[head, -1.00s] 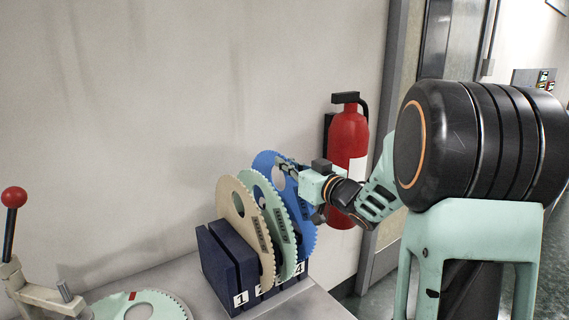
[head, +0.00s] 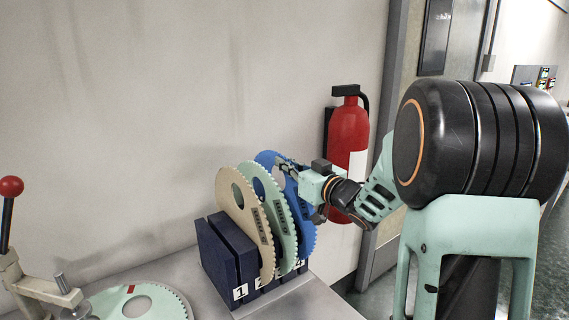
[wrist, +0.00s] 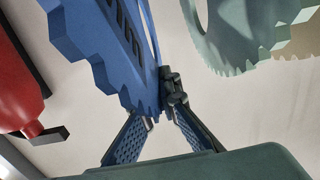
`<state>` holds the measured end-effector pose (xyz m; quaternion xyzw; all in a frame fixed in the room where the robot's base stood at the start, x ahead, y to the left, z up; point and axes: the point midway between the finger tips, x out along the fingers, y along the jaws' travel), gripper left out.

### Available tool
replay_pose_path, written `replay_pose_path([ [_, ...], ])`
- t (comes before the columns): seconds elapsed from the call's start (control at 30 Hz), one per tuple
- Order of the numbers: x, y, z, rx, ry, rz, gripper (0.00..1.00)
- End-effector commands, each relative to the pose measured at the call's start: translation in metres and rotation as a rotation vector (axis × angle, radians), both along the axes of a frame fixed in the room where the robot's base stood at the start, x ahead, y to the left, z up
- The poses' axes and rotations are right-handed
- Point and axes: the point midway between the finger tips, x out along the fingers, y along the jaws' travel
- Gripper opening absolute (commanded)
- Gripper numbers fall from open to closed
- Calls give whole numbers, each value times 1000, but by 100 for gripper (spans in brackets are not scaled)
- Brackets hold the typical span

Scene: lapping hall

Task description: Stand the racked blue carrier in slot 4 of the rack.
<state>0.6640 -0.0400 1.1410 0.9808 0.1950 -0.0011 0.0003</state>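The blue carrier (head: 308,222) is a toothed disc with a hole, upright behind the mint and cream discs at the far end of the dark blue rack (head: 219,262). My gripper (head: 285,165) is at its upper rim in the head view. In the wrist view the blue carrier (wrist: 118,45) has its rim between the two fingers (wrist: 160,112), which look closed on it. Its lower edge is mostly hidden by the other discs, so I cannot tell how deep it sits or in which slot. The label 1 shows clearly; the far labels are partly covered.
A cream disc (head: 233,205) and a mint disc (head: 276,190) stand in the rack close in front; the mint one also shows in the wrist view (wrist: 235,35). A red fire extinguisher (head: 347,130) hangs behind. A mint disc (head: 165,301) lies at a red-knobbed lever (head: 11,187).

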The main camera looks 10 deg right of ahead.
Motion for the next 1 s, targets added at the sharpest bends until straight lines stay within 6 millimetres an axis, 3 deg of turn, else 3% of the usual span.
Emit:
replay_pose_path([
  [0.6,0,0,-13,1,-4,0,0],
  [0.8,0,0,-13,0,-3,0,24],
  [1.0,0,0,-14,0,-1,0,25],
])
